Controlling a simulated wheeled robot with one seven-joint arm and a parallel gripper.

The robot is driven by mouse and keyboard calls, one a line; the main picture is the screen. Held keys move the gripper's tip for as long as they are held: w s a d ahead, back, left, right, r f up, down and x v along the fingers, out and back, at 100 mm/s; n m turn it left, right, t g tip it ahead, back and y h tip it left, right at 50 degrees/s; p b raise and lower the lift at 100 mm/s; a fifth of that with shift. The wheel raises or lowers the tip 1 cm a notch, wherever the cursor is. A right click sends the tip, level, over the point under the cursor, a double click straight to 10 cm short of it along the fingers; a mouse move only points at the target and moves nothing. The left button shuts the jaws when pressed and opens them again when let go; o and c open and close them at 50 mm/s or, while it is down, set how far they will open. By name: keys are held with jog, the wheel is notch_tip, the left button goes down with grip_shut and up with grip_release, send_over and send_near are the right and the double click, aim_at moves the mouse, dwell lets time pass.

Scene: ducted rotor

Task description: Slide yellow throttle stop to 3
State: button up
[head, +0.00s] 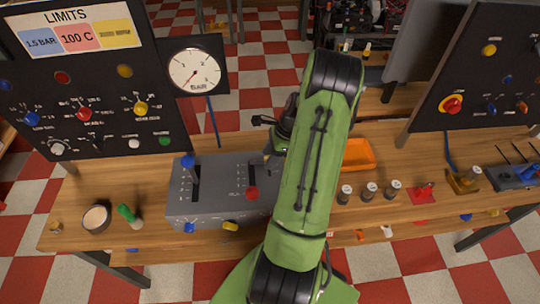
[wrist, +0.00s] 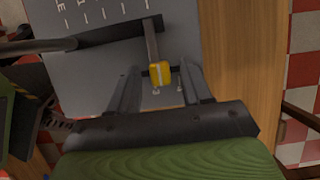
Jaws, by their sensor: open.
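In the wrist view a yellow block-shaped knob (wrist: 160,73) sits on a thin stem over a grey panel (wrist: 100,60) with white tick marks. My gripper (wrist: 162,68) is open, with one finger on each side of the yellow knob; I cannot tell whether either finger touches it. In the head view the grey lever box (head: 205,205) stands on the table, with a blue-knobbed lever (head: 188,160), a red knob (head: 252,193) and a yellow piece (head: 230,226) at its front edge. My green arm hides the box's right end and most of my gripper.
A black panel with dials (head: 90,120) and a round gauge (head: 194,70) stand behind the box. An orange tray (head: 358,154) and several small cylinders lie right of my arm. A bowl (head: 96,218) and a green-topped item (head: 128,213) are at the left.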

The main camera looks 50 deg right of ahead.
grip_shut()
jog(key=shift+r, duration=0.1)
jog(key=shift+s+a, duration=0.1)
jog(key=shift+s, duration=0.05)
jog(key=shift+s+a+p, duration=0.3)
jog(key=shift+a, duration=0.1)
grip_release()
jog(key=shift+w+d, duration=0.1)
jog(key=shift+d, duration=0.05)
